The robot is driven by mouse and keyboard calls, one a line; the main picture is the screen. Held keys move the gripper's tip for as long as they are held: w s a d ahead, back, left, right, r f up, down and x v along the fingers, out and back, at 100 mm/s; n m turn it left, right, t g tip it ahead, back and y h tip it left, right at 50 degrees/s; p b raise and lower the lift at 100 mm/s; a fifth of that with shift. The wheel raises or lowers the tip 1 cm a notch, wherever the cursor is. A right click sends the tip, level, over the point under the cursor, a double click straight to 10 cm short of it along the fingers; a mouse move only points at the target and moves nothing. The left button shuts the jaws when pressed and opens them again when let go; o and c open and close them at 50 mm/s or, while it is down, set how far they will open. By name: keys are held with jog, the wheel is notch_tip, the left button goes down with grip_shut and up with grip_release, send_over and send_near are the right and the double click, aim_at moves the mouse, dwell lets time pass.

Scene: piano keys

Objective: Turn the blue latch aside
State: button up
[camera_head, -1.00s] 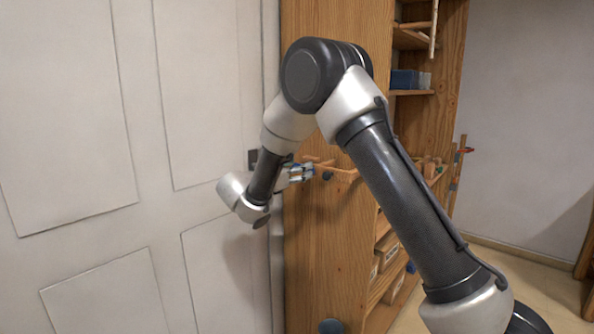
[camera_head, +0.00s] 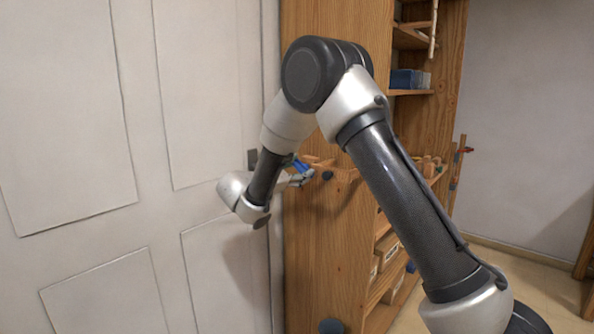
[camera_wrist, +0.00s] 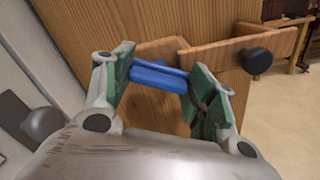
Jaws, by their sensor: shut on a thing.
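The blue latch (camera_wrist: 155,77) is a short blue bar in the wrist view. It lies between the two green-padded fingers of my gripper (camera_wrist: 161,73), which is shut on it. In the head view the blue latch (camera_head: 303,167) shows as a small blue piece at the front side of the wooden cabinet. My gripper (camera_head: 297,180) is there too, tilted, with my wrist partly hiding it. The latch's pivot and far part are hidden by the fingers.
A wooden cabinet (camera_head: 325,255) stands beside a white panelled door (camera_head: 70,120). A wooden bracket (camera_wrist: 232,50) with a black knob (camera_wrist: 257,60) sits just beyond the fingers. A dark door fitting (camera_head: 253,158) is close to my wrist. Open floor (camera_head: 535,280) lies at right.

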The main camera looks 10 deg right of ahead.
jog(key=m, duration=0.6)
jog(key=shift+s+f+m, duration=0.1)
jog(key=shift+m, duration=0.2)
jog(key=m, duration=0.5)
jog(key=shift+f, duration=0.15)
jog(key=shift+m, duration=0.3)
jog(key=o, duration=1)
jog(key=v, duration=1.2)
